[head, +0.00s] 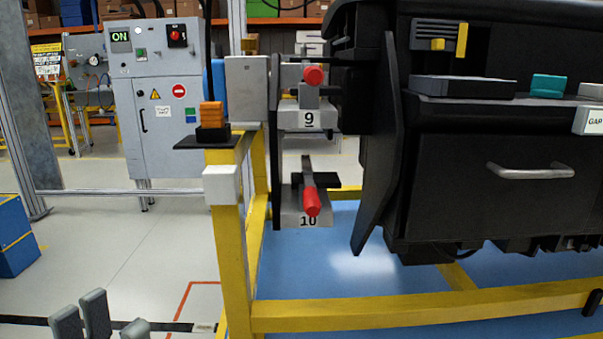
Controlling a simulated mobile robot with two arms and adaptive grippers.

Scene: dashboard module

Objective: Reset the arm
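My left gripper (96,318) shows at the bottom left edge, with only its grey finger tips in frame. The fingers stand apart with nothing between them, over the pale floor and clear of the yellow frame. The rest of the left arm is below the picture. My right gripper is not in view. The black dashboard module (455,170) fills the right side, with a silver handle (532,172) on its front.
A yellow frame (400,312) stands below the dashboard. Red-tipped clamps numbered 9 (313,76) and 10 (312,203) sit left of it. A grey control cabinet (163,100) reading ON stands behind; a blue box (14,236) is at left. Floor between is open.

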